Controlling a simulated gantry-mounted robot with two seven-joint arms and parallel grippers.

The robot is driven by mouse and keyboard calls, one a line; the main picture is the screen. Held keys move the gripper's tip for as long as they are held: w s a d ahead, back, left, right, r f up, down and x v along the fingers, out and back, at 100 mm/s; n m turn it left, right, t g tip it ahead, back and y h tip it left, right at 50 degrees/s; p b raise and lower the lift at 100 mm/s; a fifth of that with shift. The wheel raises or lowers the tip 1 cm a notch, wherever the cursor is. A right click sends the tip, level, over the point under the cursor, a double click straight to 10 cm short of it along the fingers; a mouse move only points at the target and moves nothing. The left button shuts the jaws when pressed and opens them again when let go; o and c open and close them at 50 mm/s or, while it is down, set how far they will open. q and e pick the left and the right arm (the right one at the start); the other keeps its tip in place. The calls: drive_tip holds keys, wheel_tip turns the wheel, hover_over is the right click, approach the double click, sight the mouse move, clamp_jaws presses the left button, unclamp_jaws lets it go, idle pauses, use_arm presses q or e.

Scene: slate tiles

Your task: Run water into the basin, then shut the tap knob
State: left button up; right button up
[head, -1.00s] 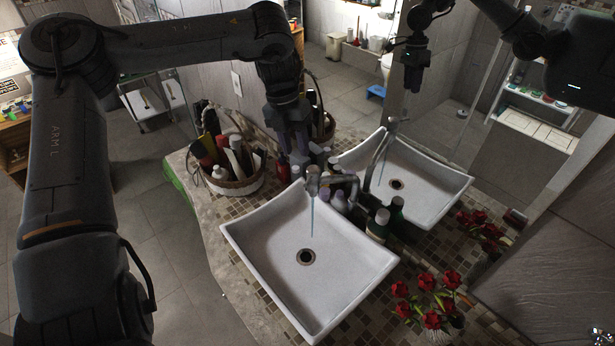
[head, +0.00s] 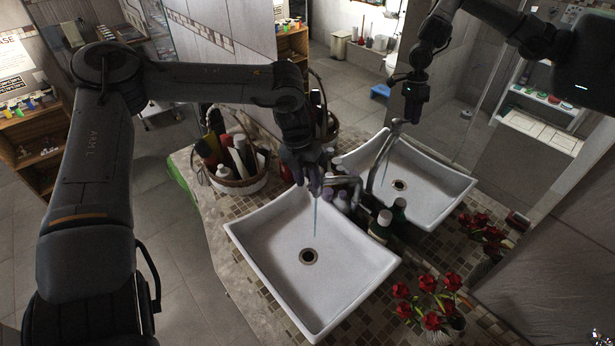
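The white square basin (head: 285,270) sits on the mosaic counter, with a dark round drain in its floor. A thin stream of water (head: 316,218) falls into it from the tap. The metal tap (head: 343,181) stands at the basin's back edge. My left gripper (head: 314,187) points down at the tap's top and hides the knob and most of the tap's head. I cannot tell whether its fingers touch the knob or how far apart they are. My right gripper is not in view.
A mirror behind the counter reflects the basin (head: 435,200), tap and my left arm. A basket of bottles (head: 240,183) stands left of the tap. Small bottles (head: 381,226) stand right of it. Red flowers (head: 430,300) are at the counter's front right.

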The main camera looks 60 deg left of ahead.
use_arm(q)
clamp_jaws()
drive_tip(key=shift+d, duration=0.1)
idle(0.3)
drive_tip(key=shift+w+d+n+t+y+b, duration=0.15)
drive_tip(key=shift+w+d+n+y+b, duration=0.25)
drive_tip(key=shift+w+n+b, duration=0.9)
drive_tip(key=shift+w+d+n+t+y+b, duration=0.1)
drive_tip(key=shift+w+d+n+y+b, duration=0.3)
drive_tip(key=shift+n+b, duration=1.75)
drive_tip(key=shift+w+d+n+t+y+b, duration=0.15)
drive_tip(key=shift+w+d+n+y+b, duration=0.4)
drive_tip(key=shift+n, duration=2.3)
drive_tip(key=shift+w+a+h, duration=0.2)
drive_tip(key=shift+w+h, duration=0.05)
drive_tip(key=shift+w, duration=0.1)
unclamp_jaws()
